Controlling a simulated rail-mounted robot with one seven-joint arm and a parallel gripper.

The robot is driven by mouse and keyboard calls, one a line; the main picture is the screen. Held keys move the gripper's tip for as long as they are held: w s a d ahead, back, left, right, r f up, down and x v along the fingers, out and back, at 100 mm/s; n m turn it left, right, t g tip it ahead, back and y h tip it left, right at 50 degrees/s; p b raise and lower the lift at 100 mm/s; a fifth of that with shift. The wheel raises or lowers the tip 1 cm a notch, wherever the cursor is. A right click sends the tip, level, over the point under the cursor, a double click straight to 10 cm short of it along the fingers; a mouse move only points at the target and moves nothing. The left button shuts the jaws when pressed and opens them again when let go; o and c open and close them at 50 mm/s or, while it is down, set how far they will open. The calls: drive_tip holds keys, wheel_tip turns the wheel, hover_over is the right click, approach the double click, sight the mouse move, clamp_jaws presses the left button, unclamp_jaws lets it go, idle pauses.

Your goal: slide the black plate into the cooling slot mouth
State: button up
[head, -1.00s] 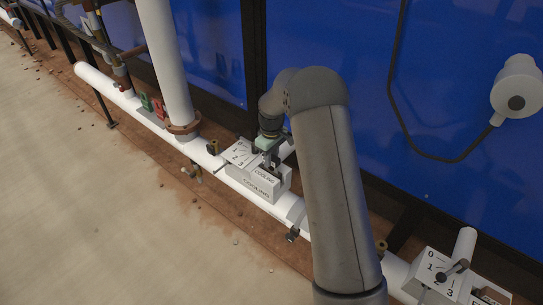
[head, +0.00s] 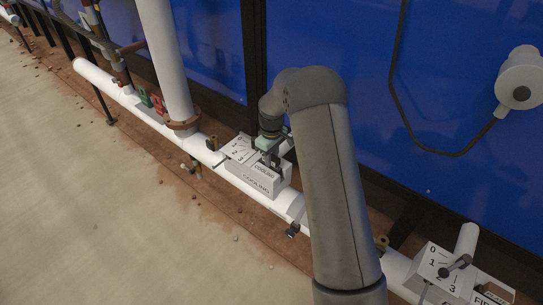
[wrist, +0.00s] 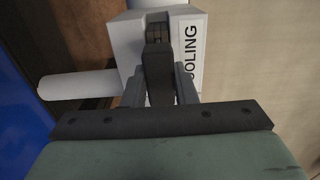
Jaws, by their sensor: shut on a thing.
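The cooling box (head: 262,185) is a white block on the white pipe, with COOLING lettered on it. My gripper (head: 272,158) is at the box's top, on its back right side. In the wrist view my gripper (wrist: 158,78) is shut on the black plate (wrist: 158,75), which stands on edge between the two grey fingers. The plate's far end is at the box (wrist: 190,40), in line with the dark slot mouth (wrist: 154,28). I cannot tell how deep the plate's tip sits, as the fingers and plate hide part of the slot.
A dial face with numbers (head: 240,152) adjoins the cooling box on the left. A second numbered dial box (head: 440,268) stands at the lower right. The white pipe (head: 120,100) runs along the blue wall (head: 440,60). The floor (head: 100,220) in front is open.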

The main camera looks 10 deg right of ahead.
drive_tip(key=shift+f+b, duration=0.35)
drive_tip(key=shift+f, duration=0.25)
drive_tip(key=o, duration=1.1)
drive_tip(key=shift+c, duration=0.2)
drive_tip(key=shift+r, duration=0.1)
wheel_tip(320, 180, up, 17)
drive_tip(key=shift+p, duration=0.45)
drive_tip(key=shift+r, duration=0.1)
